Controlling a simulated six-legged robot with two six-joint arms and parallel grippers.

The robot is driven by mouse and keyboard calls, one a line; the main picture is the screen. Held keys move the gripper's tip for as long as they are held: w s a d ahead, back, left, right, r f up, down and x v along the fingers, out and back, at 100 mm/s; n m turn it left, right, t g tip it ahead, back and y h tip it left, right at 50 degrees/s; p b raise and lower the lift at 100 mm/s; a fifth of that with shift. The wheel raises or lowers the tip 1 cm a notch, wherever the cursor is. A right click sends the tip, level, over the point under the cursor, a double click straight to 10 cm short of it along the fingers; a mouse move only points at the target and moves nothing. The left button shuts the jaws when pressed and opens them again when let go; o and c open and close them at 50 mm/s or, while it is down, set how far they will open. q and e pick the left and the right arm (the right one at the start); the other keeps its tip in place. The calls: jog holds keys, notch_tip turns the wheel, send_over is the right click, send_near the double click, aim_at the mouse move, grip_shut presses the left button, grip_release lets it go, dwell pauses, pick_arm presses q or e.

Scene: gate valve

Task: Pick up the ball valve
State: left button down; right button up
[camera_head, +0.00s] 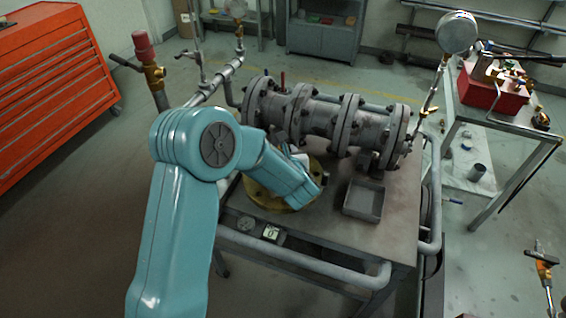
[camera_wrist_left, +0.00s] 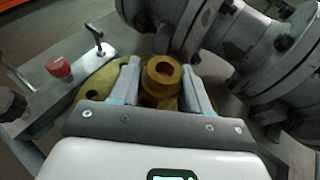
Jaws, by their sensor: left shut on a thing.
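My left gripper (camera_wrist_left: 162,80) shows in the wrist view with a finger on each side of a round brass piece with a hole in its top. I take this piece to be the ball valve (camera_wrist_left: 162,70); its lower part is hidden. A yellow flange (camera_wrist_left: 92,88) lies behind and around it. In the head view the flange (camera_head: 262,196) rests on the table, partly covered by my left arm. The left gripper's fingers and the held piece are hidden there by that arm. My right gripper is not in view.
A large grey flanged pipe assembly (camera_head: 325,115) lies just behind the gripper. A small grey tray (camera_head: 364,200) sits on the table (camera_head: 395,225) to the right. A red-capped pipe (camera_head: 145,50) rises at the left. Pipe rails run along the table's edge.

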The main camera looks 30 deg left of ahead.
pick_arm(q)
jog(key=shift+r, duration=0.1)
notch_tip(320, 180, up, 24)
jog(key=p, duration=0.4)
jog(key=shift+r, duration=0.25)
dwell(0.7)
